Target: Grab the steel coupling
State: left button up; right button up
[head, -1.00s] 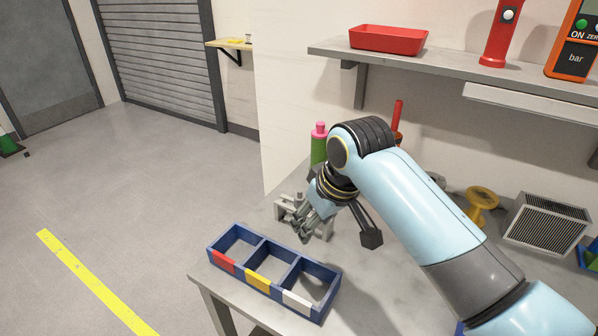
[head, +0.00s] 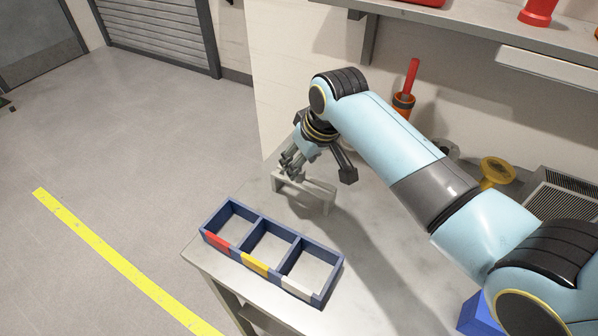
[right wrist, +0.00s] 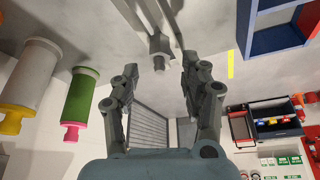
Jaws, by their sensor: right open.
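A grey bracket-like jig (head: 318,190) stands on the table behind the blue tray. In the right wrist view a grey metal piece with a hexagonal end (right wrist: 160,52) shows at the top centre; it may be the steel coupling, but I cannot tell it from the jig. In the head view no separate coupling can be made out. My right gripper (head: 289,166) is by the jig's left end, with its fingers apart and nothing between them. In the right wrist view the open fingers (right wrist: 175,66) point toward the metal piece. My left gripper is not in view.
A blue tray (head: 222,250) with three empty compartments, marked red, yellow and white, sits at the table's front left edge. A yellow valve wheel (head: 497,170) and a grey vented box (head: 560,195) are at right.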

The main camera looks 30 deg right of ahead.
jog(key=shift+x, duration=1.35)
grip_shut()
jog(key=shift+r, duration=0.15)
